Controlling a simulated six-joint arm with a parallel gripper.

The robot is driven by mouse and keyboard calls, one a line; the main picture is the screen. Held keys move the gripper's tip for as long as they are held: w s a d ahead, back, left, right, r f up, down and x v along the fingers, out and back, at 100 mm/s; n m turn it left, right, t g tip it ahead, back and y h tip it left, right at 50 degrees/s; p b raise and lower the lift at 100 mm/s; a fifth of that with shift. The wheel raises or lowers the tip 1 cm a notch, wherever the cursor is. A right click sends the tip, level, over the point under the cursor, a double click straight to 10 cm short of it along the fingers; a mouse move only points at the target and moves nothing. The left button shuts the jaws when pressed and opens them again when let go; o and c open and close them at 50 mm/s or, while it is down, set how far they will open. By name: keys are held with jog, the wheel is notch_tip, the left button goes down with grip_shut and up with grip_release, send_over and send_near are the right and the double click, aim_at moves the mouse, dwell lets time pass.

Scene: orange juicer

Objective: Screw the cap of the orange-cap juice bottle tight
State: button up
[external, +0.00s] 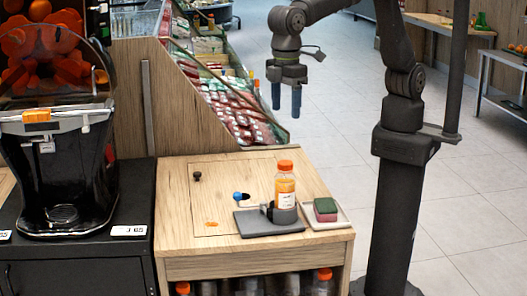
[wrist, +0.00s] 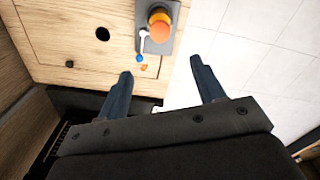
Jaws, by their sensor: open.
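The juice bottle (external: 285,190) stands upright on the wooden counter, held in a dark holder on a grey base plate (external: 258,228). Its orange cap (external: 286,166) sits on top; how tight it is cannot be told. A lever with a blue knob (external: 238,196) sticks out of the holder to the left. In the wrist view the cap (wrist: 160,26) is seen from above, beyond the fingers and between their lines. My gripper (external: 286,98) points down with its two blue fingers apart and empty, above and behind the bottle. In the wrist view my gripper (wrist: 160,75) is also open.
A green and red sponge (external: 326,209) lies on a small tray right of the bottle. A black juicer (external: 60,170) stands farther left. Packed shelves rise behind.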

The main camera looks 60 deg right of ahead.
notch_tip(320, 180, up, 3)
jog(key=n, duration=0.6)
send_near(285, 163)
jog(key=shift+n, duration=0.3)
notch_tip(285, 163, down, 8)
jog(key=shift+f, duration=0.15)
jog(key=c, duration=1.2)
jog(key=m, duration=0.5)
jog(key=shift+m, duration=1)
jog(key=m, duration=0.3)
